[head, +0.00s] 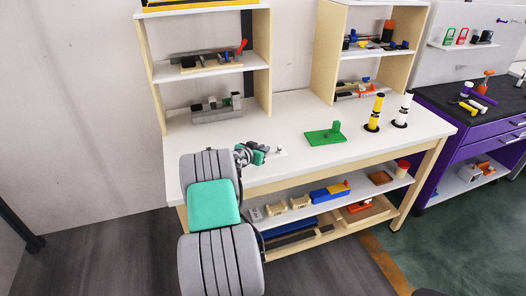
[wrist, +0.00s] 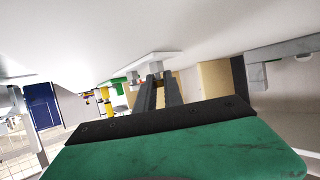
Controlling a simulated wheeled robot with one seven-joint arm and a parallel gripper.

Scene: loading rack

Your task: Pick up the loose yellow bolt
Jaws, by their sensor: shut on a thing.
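My gripper (wrist: 160,84) reaches over the white workbench, beside a small white plate (head: 281,153) with a pale peg on it. The plate also shows in the wrist view (wrist: 172,57), close to my fingertips. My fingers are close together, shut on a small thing. A yellowish-brown sliver shows between them, which I take for the loose yellow bolt; its shape is mostly hidden by the fingers. In the head view my arm and hand hide it.
A green plate with a post (head: 325,136) lies to the right on the bench. Beyond it stand a yellow post (head: 375,111) and a white post (head: 403,109), both with black bands. A grey fixture (head: 216,110) stands behind my arm. Shelf units rise at the back.

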